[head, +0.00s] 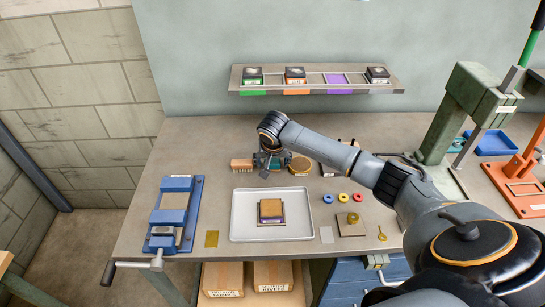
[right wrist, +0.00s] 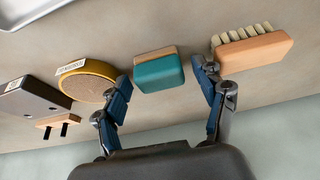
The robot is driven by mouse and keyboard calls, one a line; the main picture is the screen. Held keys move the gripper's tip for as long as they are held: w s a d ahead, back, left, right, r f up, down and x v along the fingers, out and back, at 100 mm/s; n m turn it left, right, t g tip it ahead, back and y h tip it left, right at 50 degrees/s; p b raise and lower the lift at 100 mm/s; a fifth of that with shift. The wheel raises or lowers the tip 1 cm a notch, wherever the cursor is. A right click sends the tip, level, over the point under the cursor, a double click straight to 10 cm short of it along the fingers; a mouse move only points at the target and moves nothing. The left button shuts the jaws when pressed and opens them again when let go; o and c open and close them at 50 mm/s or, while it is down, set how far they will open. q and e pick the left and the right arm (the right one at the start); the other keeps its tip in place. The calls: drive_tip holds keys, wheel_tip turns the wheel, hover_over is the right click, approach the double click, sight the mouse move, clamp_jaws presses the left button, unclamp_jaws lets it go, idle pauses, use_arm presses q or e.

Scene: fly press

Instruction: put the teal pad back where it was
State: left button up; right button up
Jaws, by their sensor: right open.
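The teal pad (right wrist: 160,75) lies on the bench in the right wrist view, with a tan layer along one edge. My right gripper (head: 268,166) is over the back of the bench, left of centre in the head view, and mostly hides the pad there. In the right wrist view the fingers of the right gripper (right wrist: 163,80) are open on either side of the pad, with gaps visible; I cannot tell their exact height over it. My left gripper is not in view.
A wooden brush (right wrist: 252,48) and a round gold-topped tin (right wrist: 85,80) flank the pad closely. A white tray (head: 240,230) holds a tan block (head: 271,208). A shelf (head: 240,80) holds several dark blocks; its purple slot (head: 337,79) is empty. A blue vise (head: 175,200) stands left.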

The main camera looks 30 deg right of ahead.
drive_tip(key=b+v, duration=0.1)
drive_tip(key=v, duration=1.1)
